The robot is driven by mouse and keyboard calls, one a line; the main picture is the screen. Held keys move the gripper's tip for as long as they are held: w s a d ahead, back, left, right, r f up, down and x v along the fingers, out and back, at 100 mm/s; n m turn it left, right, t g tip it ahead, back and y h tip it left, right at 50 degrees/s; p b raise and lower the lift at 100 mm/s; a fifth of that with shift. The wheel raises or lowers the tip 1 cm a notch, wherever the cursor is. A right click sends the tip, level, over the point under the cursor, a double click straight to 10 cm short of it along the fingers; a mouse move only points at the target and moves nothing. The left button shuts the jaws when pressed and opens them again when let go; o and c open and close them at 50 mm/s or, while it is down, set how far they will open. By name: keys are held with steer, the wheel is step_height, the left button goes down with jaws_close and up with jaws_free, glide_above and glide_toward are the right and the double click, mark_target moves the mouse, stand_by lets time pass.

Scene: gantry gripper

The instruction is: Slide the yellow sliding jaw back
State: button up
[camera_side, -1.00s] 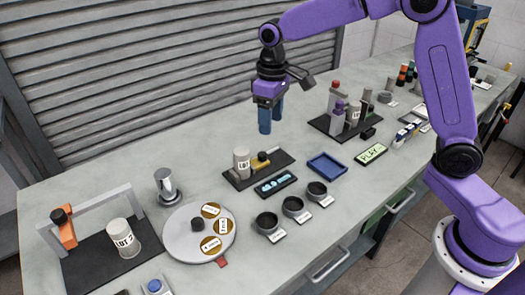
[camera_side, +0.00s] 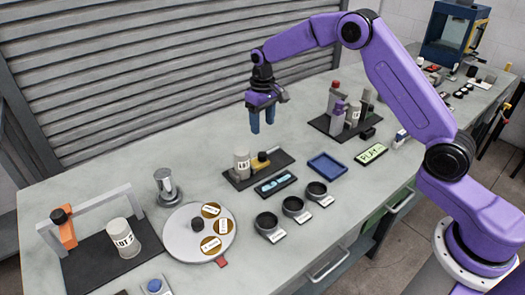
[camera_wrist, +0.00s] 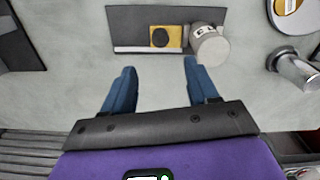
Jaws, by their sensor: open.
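The yellow sliding jaw (camera_side: 258,164) with a dark round knob sits on a black base plate (camera_side: 275,161) in the middle of the bench. In the wrist view the yellow jaw (camera_wrist: 167,38) and its knob lie on the dark plate (camera_wrist: 128,21), beside a white labelled cylinder (camera_wrist: 208,43). In the side view this cylinder (camera_side: 241,161) stands at the plate's left end, close to the jaw. My gripper (camera_side: 262,128) points down above the bench, behind the plate. In the wrist view its two blue fingers (camera_wrist: 157,72) are apart, with nothing between them.
A dark slab with mint marks (camera_side: 275,184) lies in front of the plate. A blue tray (camera_side: 327,165) is to its right, and a fixture with upright posts (camera_side: 341,113) is behind right. A metal cup (camera_side: 167,184) and a turntable (camera_side: 184,245) are left. Bench behind the plate is clear.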

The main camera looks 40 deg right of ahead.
mark_target(263, 154)
step_height(263, 154, down, 12)
steer(key=shift+r, duration=0.25)
steer(key=shift+c, duration=0.2)
steer(key=shift+d, duration=0.1)
jaws_close()
